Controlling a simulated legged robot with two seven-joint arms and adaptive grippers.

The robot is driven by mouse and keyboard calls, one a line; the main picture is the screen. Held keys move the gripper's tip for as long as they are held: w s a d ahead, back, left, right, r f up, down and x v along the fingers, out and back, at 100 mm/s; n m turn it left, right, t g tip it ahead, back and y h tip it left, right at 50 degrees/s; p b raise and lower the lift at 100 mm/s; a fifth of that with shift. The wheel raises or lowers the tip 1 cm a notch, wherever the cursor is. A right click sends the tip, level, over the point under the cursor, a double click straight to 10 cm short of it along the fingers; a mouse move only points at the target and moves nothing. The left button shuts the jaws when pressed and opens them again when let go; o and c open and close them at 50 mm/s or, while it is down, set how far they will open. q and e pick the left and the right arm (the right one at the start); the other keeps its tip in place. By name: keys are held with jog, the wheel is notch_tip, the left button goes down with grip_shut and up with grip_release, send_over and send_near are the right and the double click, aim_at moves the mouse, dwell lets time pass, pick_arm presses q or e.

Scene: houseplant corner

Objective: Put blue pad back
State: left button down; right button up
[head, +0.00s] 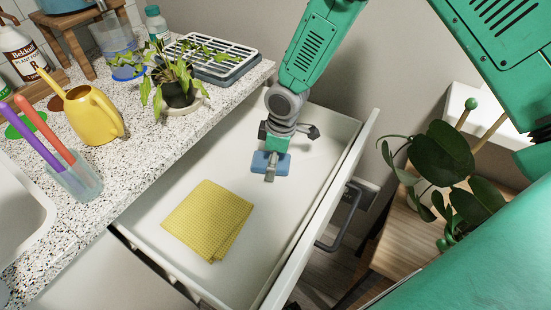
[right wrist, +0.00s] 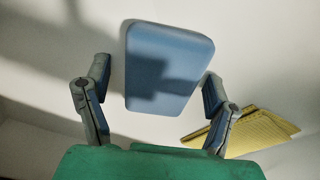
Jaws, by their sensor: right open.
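The blue pad (head: 282,164) lies flat on the floor of the open white drawer (head: 145,225). My right gripper (head: 288,150) is inside the drawer, pointing down just over the pad. In the right wrist view the blue pad (right wrist: 167,65) lies between and beyond the two open fingers of my right gripper (right wrist: 155,90). The fingers appear apart from the pad on both sides, and nothing is held. A shadow of the gripper falls across the pad. My left gripper is in neither view.
A folded yellow cloth (head: 208,220) lies in the drawer. The counter (head: 150,160) holds a yellow watering can (head: 92,115), a potted plant (head: 178,90) and a drying rack (head: 212,58). A leafy plant (head: 440,155) stands right of the drawer.

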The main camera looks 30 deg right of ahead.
aim_at(281, 158)
jog(key=shift+a, duration=0.15)
jog(key=shift+a+r, duration=0.1)
jog(key=shift+r, duration=0.15)
jog(key=d+r, duration=0.1)
jog(key=r, duration=0.1)
jog(key=r+p, duration=0.1)
jog(key=r, duration=0.2)
jog(key=d+r, duration=0.1)
jog(key=r, duration=0.1)
jog(key=shift+s+d+r+p, duration=0.3)
jog(key=shift+r, duration=0.05)
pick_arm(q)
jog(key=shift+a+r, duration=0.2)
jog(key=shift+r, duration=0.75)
pick_arm(e)
jog(key=r, duration=0.4)
jog(key=shift+s+a, duration=0.2)
jog(key=shift+a, duration=0.2)
